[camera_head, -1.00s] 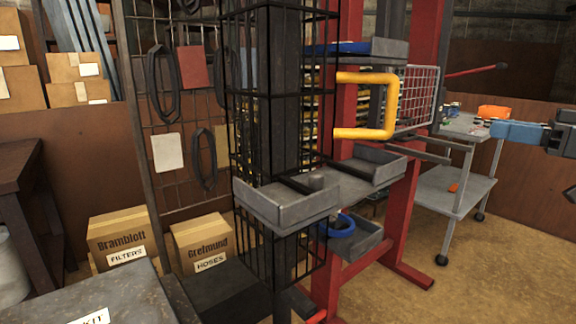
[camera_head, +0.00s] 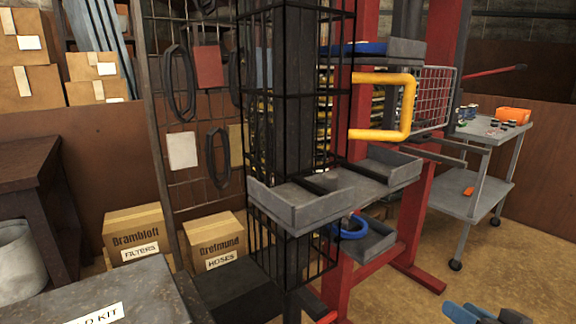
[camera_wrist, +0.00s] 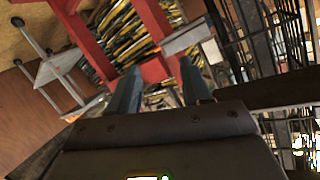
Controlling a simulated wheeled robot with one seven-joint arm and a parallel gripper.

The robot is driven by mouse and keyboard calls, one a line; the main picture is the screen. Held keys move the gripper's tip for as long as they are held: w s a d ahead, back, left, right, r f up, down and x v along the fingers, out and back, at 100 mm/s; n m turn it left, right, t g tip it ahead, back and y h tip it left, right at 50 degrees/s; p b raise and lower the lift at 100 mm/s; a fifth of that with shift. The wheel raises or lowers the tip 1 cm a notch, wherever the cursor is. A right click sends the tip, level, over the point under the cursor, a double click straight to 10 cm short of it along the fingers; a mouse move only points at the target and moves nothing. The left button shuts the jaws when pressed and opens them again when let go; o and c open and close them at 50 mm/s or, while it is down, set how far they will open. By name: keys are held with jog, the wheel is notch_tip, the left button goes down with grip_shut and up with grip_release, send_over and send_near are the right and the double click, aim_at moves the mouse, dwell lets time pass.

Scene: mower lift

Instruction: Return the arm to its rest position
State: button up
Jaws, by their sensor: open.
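My gripper (camera_head: 482,314) shows at the bottom right edge of the head view.
The red mower lift (camera_head: 425,185) with its yellow bar (camera_head: 408,105) and grey trays (camera_head: 300,200) stands mid-view. A wheeled trolley (camera_head: 475,205) is at the right. A black cage column (camera_head: 300,100) and labelled boxes (camera_head: 135,235) are left. Floor (camera_head: 400,300) before the lift is clear.

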jog(key=s+a+f+m+h, duration=0.2)
jog(key=s+a+f+h, duration=0.15)
jog(key=s+f, duration=0.65)
jog(key=s+a+r+h, duration=0.1)
jog(key=s+a, duration=0.1)
jog(key=s, duration=0.7)
jog(key=s+a+r+h, duration=0.1)
jog(key=s+a, duration=0.1)
jog(key=s, duration=0.7)
jog(key=s+a+r+n+y, duration=0.2)
jog(key=s+a+r+n, duration=0.15)
jog(key=s+r, duration=0.9)
notch_tip(320, 180, up, 11)
jog(key=s+p, duration=0.1)
jog(key=p, duration=1.1)
jog(key=shift+a+t, duration=0.3)
jog(key=shift+t, duration=0.1)
